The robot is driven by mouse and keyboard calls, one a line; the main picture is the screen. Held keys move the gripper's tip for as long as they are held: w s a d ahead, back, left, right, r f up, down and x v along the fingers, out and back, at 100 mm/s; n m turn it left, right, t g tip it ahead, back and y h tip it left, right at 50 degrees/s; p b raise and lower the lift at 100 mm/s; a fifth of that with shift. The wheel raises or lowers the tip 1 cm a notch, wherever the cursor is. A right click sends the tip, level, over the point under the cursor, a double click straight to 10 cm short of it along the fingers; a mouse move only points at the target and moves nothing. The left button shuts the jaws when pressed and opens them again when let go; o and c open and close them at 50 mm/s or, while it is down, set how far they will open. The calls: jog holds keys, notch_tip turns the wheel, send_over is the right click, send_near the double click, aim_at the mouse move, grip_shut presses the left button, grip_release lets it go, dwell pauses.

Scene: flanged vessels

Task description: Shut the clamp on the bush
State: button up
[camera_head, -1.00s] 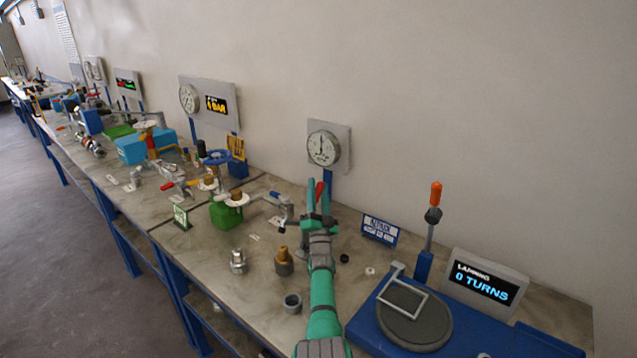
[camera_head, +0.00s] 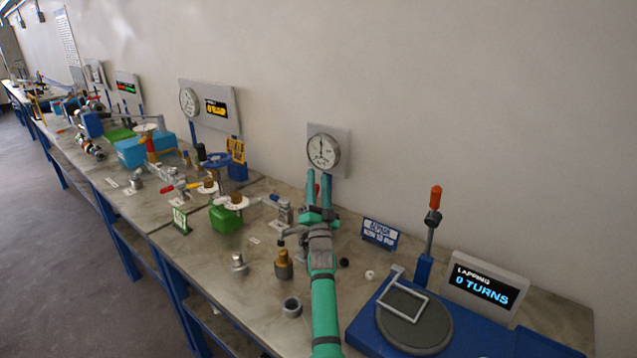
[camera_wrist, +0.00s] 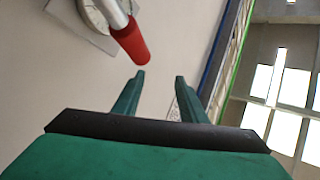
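The clamp's red handle (camera_head: 317,189) stands upright between the fingers of my gripper (camera_head: 319,180) in the head view. In the wrist view the red handle (camera_wrist: 130,42) on its metal lever shows ahead and left of my open fingertips (camera_wrist: 160,76), with nothing gripped. A grey clamp bar (camera_head: 293,232) reaches left from behind my gripper, its dark tip above the brass bush (camera_head: 284,266) in its grey holder. I cannot tell whether the tip touches the bush. My gripper hides most of the clamp body.
A round gauge (camera_head: 323,151) is on the wall plate behind. A blue lapping stand (camera_head: 375,335) is at the right. A blue sign (camera_head: 380,233), a grey ring (camera_head: 292,307) and a silver fitting (camera_head: 239,264) are nearby. Valves with a green block (camera_head: 226,220) stand left.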

jog(key=s+r, duration=0.5)
jog(key=s, duration=0.5)
jog(key=shift+s+a+r, duration=0.25)
jog(key=shift+a+r, duration=0.1)
